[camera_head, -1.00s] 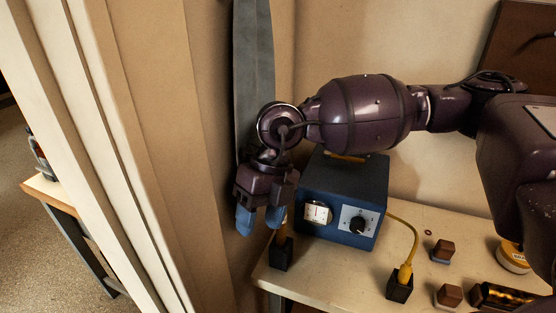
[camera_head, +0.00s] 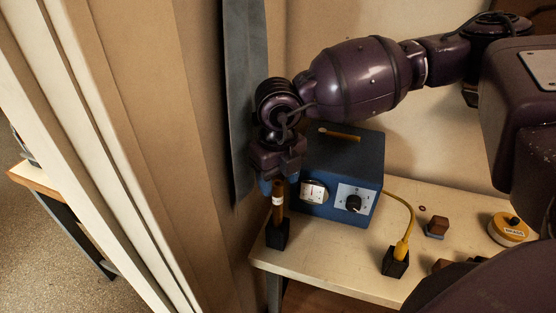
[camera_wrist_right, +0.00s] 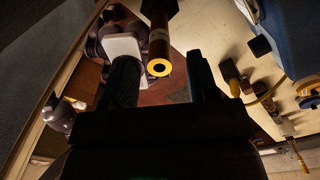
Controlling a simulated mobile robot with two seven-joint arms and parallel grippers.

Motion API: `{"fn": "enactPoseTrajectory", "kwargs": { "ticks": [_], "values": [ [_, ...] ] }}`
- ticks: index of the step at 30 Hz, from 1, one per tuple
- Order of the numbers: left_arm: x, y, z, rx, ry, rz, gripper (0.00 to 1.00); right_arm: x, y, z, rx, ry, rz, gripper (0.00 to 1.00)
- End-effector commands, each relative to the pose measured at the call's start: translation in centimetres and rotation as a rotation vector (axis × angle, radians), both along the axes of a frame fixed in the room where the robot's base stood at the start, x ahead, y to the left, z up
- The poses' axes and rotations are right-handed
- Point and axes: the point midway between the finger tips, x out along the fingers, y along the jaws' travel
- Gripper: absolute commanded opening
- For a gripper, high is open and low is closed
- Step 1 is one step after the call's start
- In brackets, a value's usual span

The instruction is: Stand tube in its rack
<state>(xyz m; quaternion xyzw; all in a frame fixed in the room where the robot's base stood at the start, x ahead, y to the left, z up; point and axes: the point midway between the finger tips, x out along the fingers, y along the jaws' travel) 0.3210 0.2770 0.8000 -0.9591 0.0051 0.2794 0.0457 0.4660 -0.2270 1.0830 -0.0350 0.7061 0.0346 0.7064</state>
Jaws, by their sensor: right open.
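A brown-orange tube (camera_head: 278,211) with a pale band stands upright in a small black rack (camera_head: 277,236) at the bench's left front corner. My right gripper (camera_head: 279,187) points down at the tube's upper end, its jaws open. In the right wrist view, the tube (camera_wrist_right: 159,42) shows its bright ringed open end between the two dark fingers, with gaps on both sides. The black rack (camera_wrist_right: 158,6) shows at the top of that view. The tube's top is hidden by the gripper in the head view. My left gripper is not in view.
A blue box (camera_head: 343,172) with a meter and knob stands close right of the gripper. A yellow-cabled plug sits in a second black block (camera_head: 395,262). The wall is close on the left.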

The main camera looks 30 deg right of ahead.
Motion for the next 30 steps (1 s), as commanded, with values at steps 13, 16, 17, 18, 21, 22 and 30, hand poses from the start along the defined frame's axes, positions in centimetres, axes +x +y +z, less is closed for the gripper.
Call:
{"fn": "enactPoseTrajectory", "kwargs": {
  "ticks": [13, 16, 17, 18, 21, 22, 30],
  "values": [
    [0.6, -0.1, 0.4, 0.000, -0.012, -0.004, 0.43, 0.0, 0.0, -3.5, 0.000, 0.000, 0.001, 0.54],
    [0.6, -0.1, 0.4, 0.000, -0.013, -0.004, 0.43, 0.0, 0.0, -3.5, 0.000, 0.000, 0.001, 0.54],
    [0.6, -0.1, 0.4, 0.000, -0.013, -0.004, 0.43, 0.0, 0.0, -3.5, 0.000, 0.000, 0.001, 0.54],
    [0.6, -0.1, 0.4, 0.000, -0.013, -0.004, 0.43, 0.0, 0.0, -3.5, 0.000, 0.000, 0.001, 0.54],
    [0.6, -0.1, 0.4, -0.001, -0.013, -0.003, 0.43, 0.0, 0.0, -3.5, 0.000, 0.000, 0.001, 0.49],
    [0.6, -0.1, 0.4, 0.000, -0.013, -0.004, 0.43, 0.0, 0.0, -3.5, 0.000, 0.000, 0.001, 0.45],
    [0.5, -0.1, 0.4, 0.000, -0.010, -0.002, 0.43, 0.0, 0.0, -3.5, 0.000, 0.000, 0.001, 0.04]
  ]
}}
